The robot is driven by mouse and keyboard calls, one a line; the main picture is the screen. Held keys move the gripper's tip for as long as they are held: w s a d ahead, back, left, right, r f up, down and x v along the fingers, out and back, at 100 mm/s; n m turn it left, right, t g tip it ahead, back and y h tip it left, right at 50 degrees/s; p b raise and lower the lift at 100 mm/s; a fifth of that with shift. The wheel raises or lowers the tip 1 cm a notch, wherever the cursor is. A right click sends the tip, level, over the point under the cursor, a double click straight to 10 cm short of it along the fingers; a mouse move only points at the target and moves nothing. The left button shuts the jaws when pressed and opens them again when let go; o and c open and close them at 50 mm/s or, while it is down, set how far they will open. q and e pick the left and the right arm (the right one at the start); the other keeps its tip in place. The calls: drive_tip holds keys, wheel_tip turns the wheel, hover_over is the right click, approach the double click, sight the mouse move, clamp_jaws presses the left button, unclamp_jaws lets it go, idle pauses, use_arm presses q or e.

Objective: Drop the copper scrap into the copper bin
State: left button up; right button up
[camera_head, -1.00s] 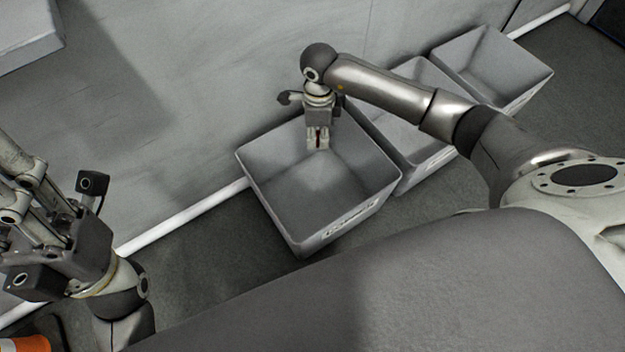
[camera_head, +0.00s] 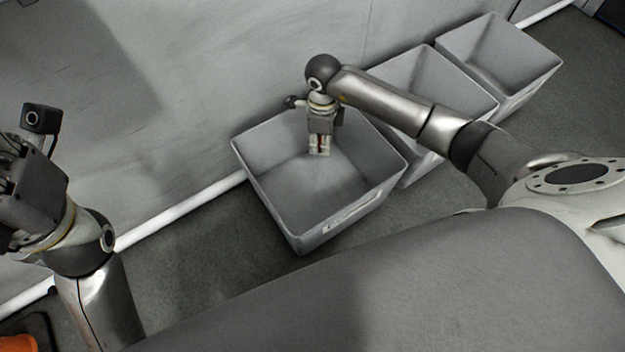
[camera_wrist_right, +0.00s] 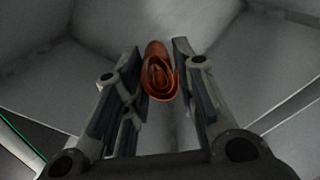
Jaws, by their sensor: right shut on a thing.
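The copper scrap is a rolled, reddish-orange piece of foil (camera_wrist_right: 158,72) in the right wrist view. My right gripper (camera_wrist_right: 160,75) is shut on it, with one finger at each side. In the head view my right gripper (camera_head: 319,150) points down over the nearest grey bin (camera_head: 290,215), inside its rim outline near the back. Only a thin reddish sliver shows between its fingers there. The bin has a pale label on its front, too small to read. My left gripper (camera_head: 25,185) is at the left edge, partly cut off, and its fingers cannot be made out.
Two more grey bins, a middle one (camera_head: 455,85) and a far one (camera_head: 535,75), stand in a row behind to the right. A grey wall (camera_head: 190,100) runs behind the bins. An orange object (camera_head: 20,343) is cut off at the bottom left.

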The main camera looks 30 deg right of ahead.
drive_tip(key=o, duration=1.1)
drive_tip(key=shift+c, duration=0.2)
wheel_tip(320, 180, up, 12)
drive_tip(key=shift+f, duration=0.1)
